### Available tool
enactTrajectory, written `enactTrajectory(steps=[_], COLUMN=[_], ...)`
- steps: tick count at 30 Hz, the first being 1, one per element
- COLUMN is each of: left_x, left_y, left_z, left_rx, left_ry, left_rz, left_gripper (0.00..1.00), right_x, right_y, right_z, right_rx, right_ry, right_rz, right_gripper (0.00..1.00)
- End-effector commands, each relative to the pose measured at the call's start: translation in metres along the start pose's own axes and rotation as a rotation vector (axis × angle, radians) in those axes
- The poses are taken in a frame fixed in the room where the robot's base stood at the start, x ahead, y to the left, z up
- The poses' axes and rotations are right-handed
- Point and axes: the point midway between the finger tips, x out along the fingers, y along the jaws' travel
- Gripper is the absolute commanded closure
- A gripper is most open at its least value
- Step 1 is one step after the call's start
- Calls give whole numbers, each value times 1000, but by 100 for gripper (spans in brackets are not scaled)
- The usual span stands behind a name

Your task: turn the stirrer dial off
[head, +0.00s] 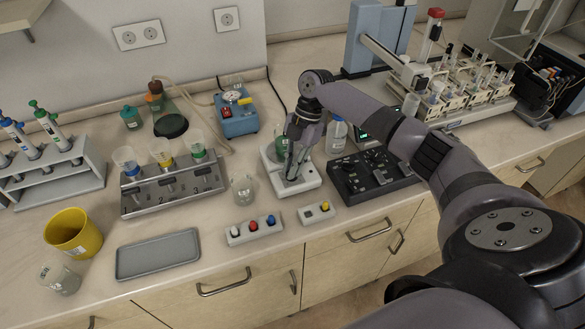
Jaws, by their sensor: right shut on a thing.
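The stirrer (308,181) is a low white unit on the bench at the picture's centre. A green-tinted vessel (281,146) stands on its back part, partly covered by my gripper. My right gripper (292,172) reaches down from above onto the front of the stirrer. Its fingers are shut at the stirrer's dial, which is mostly hidden by them, so its setting cannot be read. My left gripper is not in view.
A black control box (372,178) sits close on the right, with a bottle (336,136) behind it. A glass beaker (243,189) stands close on the left. Small switch blocks (253,230) lie in front. A grey tray (158,254) is at front left.

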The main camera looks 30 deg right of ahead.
Motion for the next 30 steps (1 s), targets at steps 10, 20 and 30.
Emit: enactTrajectory(steps=[10,20,30], left_x=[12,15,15], left_y=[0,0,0], left_z=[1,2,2], left_rx=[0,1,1], left_ry=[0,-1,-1], left_rz=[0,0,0], left_gripper=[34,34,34], right_x=[4,5,6], right_y=[0,-2,-2], right_z=[0,0,0], right_rx=[-203,-275,-282], right_ry=[0,0,2], right_rz=[-88,-123,-128], right_gripper=[100,100,100])
